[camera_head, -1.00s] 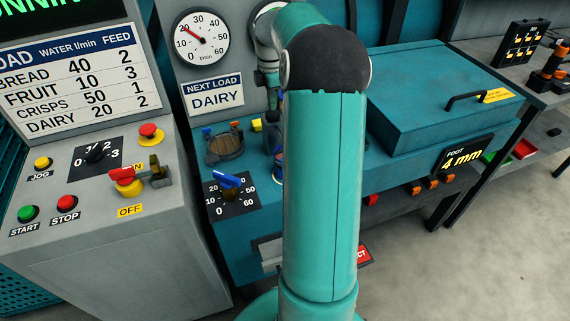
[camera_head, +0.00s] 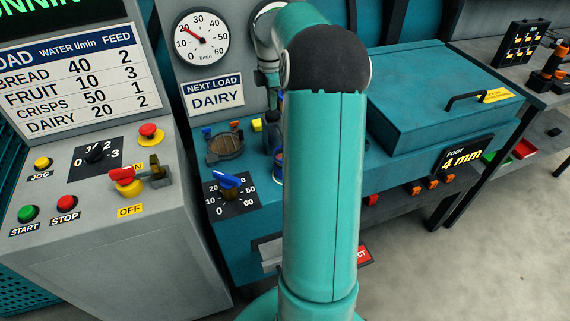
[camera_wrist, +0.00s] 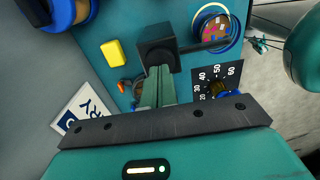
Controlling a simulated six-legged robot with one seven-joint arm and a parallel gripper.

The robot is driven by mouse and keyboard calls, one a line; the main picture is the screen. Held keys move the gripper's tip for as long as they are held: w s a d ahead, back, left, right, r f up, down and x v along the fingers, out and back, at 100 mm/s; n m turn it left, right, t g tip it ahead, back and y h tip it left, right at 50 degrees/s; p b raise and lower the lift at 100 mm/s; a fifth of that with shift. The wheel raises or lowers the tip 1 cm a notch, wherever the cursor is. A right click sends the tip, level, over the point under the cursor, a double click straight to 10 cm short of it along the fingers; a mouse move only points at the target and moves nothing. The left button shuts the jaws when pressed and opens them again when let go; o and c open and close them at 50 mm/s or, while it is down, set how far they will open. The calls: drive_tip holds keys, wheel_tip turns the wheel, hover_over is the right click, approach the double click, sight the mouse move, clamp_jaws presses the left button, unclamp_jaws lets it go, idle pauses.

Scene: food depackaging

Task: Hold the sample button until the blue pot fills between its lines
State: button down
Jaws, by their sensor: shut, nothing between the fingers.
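In the wrist view my gripper (camera_wrist: 158,80) is shut and empty. Its fingertips meet or overlap the near side of a black block (camera_wrist: 160,38); I cannot tell whether they touch it. No sample button can be made out; the fingers may hide it. A thin dark rod runs from the block to the blue pot (camera_wrist: 236,38), which holds brown stuff with pink bits. Its fill lines are not readable. In the head view the blue pot (camera_head: 279,168) is partly hidden by my arm, and my gripper cannot be made out.
A yellow block (camera_wrist: 113,52) lies left of the black block. A dial with a blue knob (camera_head: 228,181) sits on the teal machine's front. A round gauge (camera_head: 201,38) and a "NEXT LOAD DAIRY" sign (camera_head: 212,94) are behind. A control panel (camera_head: 85,200) stands at left.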

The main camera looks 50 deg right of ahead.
drive_tip(key=shift+f, duration=1.3)
drive_tip(key=shift+r, duration=3.05)
